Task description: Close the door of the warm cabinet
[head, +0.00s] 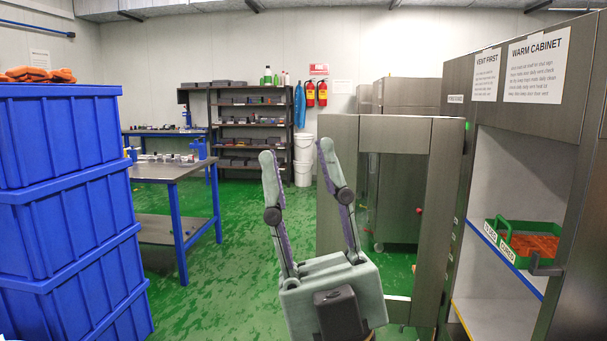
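The warm cabinet (589,70) stands at the right, named by a white sign, with its front open and its interior showing. Its door (338,190) appears to be the grey framed panel with a large window, standing swung out at the cabinet's left side. My gripper (296,150) points upward in front of the door's left part, with its two fingers spread wide and nothing between them. The right finger overlaps the door's left edge in the picture; I cannot tell whether they touch.
Inside the cabinet, a green tray (507,228) with orange contents sits on a blue-edged shelf. Stacked blue crates (62,215) stand at the left. A blue-legged workbench (170,170) and a dark shelving rack (250,118) are further back. Green floor is open between workbench and door.

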